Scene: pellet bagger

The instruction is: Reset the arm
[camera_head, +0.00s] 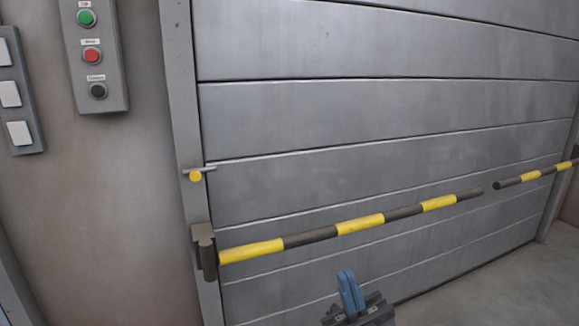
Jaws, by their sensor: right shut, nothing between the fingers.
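My right gripper (350,291) shows at the bottom of the head view, right of the middle. Its blue fingers are shut with nothing between them and point up. It appears in front of the lower part of the grey door, below the striped bar, and no contact with either can be seen. My left gripper is not in view.
A grey panelled door (380,120) fills most of the view. A yellow and black bar (362,224) crosses it from a bracket on the left; a second striped bar (535,174) is at right. A button box (94,55) and white switches (10,94) are on the left wall.

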